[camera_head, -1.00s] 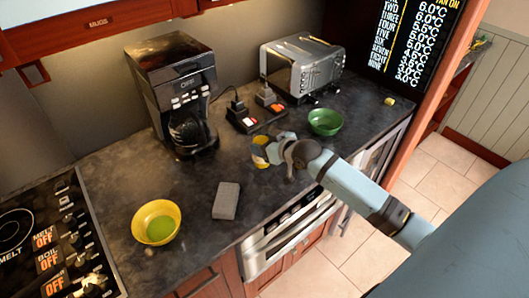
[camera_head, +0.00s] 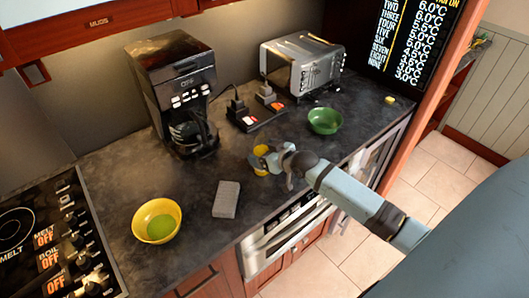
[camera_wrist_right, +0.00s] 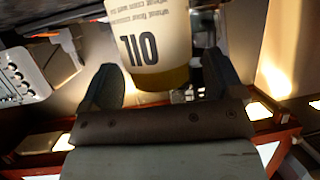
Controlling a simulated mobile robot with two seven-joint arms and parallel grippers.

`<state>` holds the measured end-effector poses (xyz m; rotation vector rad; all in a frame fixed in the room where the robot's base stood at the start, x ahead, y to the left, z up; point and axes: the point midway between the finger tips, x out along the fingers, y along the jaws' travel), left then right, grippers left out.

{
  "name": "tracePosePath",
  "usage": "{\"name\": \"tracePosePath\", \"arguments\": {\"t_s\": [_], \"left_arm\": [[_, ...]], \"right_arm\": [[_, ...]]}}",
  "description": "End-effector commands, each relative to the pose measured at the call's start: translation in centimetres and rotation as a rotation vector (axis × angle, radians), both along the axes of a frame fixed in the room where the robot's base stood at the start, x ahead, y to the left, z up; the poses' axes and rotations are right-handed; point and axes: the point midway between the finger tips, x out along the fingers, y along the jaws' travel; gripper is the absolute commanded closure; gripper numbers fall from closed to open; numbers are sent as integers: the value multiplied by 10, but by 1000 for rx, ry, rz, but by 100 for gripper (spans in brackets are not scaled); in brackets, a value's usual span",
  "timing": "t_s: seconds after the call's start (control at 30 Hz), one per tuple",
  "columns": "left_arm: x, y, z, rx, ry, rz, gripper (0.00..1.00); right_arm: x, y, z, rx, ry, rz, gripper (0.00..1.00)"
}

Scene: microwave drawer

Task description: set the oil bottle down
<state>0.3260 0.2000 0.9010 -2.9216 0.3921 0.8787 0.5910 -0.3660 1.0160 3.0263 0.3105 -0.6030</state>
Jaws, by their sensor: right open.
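The oil bottle (camera_head: 260,151) shows as a small yellow shape at the front of the dark countertop, partly hidden by my right gripper (camera_head: 268,161). In the right wrist view the bottle (camera_wrist_right: 150,40) has a cream label reading "OIL" upside down and a yellow band. It is between the two spread fingers of my right gripper (camera_wrist_right: 160,80), which is open. It looks to be at counter level, but its base is hidden, so contact cannot be told. My left gripper is not in view.
On the countertop (camera_head: 110,185) are a grey block (camera_head: 227,199), a yellow bowl (camera_head: 157,220), a green bowl (camera_head: 324,121), a coffee maker (camera_head: 173,90), a power strip (camera_head: 252,116) and a toaster (camera_head: 303,63). A stove (camera_head: 50,235) is at left. Counter between block and coffee maker is clear.

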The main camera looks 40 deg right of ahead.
Motion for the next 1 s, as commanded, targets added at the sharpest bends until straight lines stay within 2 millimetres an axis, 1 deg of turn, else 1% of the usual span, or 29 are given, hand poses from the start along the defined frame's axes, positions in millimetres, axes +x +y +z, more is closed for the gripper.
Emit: {"name": "tracePosePath", "arguments": {"t_s": [0.1,0.17,0.27,0.5,0.6,0.7,0.83,0.87,0.93,0.97,1.0], "left_arm": [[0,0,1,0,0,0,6],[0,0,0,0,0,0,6],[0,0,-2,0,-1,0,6],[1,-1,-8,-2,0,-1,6],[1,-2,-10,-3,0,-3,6],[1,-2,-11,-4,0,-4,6],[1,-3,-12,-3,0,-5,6],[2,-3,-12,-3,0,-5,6],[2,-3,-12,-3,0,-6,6],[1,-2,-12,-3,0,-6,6],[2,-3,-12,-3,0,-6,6]], "right_arm": [[0,0,3,0,-1,0,13],[-5,-1,4,-1,-1,0,13],[-18,-4,8,0,1,0,13],[-66,-13,27,-2,2,2,13],[-83,-17,35,-1,2,1,13],[-96,-20,41,0,1,0,13],[-106,-21,45,0,1,1,13],[-109,-20,43,0,4,1,13],[-120,-10,26,4,23,0,13],[-126,-3,15,4,35,1,13],[-138,10,-4,4,53,1,13]]}}
